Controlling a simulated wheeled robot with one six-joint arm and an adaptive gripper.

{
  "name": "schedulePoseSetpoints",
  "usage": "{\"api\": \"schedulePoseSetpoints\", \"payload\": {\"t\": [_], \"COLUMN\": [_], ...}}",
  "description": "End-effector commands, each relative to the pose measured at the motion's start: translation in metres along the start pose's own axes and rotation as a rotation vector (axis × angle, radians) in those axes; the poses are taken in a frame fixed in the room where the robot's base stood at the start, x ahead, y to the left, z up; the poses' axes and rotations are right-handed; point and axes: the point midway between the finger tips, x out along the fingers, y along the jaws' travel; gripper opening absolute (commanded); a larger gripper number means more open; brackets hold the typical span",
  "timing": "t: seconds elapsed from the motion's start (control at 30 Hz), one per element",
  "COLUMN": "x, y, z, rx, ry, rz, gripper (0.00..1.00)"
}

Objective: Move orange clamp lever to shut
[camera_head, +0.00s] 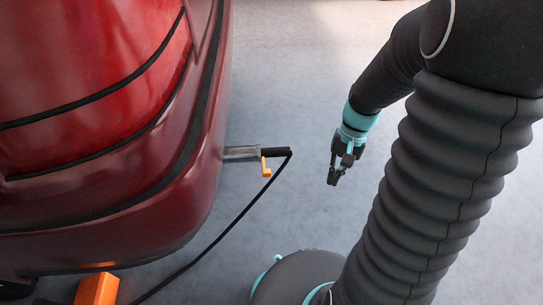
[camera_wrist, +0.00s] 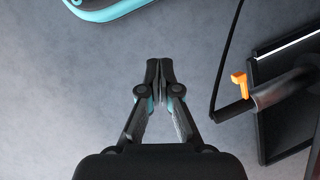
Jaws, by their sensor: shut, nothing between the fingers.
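The orange clamp lever (camera_head: 266,167) sits on the end of a grey metal tube (camera_head: 241,153) that sticks out of the red body. It also shows at the right in the wrist view (camera_wrist: 239,86), standing out from the side of the tube. A black plug (camera_head: 276,152) with a cable is at the tube's outer end. My gripper (camera_head: 332,181) is to the right of the lever, apart from it, pointing down. In the wrist view my gripper (camera_wrist: 160,66) has its fingertips together with nothing between them, and floor lies between it and the lever.
The large red rounded body (camera_head: 110,110) fills the left side. A black cable (camera_head: 222,235) droops from the plug toward the lower left. An orange block (camera_head: 97,289) shows at the bottom left. The grey floor (camera_head: 290,60) is clear around my gripper.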

Motion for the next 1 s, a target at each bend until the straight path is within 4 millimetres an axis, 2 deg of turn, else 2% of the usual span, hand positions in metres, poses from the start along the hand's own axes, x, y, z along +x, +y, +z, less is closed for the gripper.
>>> {"api": "schedulePoseSetpoints", "payload": {"t": [0.03, 0.5, 1.0], "x": [0.014, 0.12, 0.236], "y": [0.001, -0.003, -0.023], "z": [-0.008, -0.056, -0.099], "rx": [0.026, 0.279, 0.572], "ry": [-0.044, -0.434, -0.852], "rz": [-0.015, -0.202, -0.494], "gripper": [0.0, 0.0, 0.0]}}
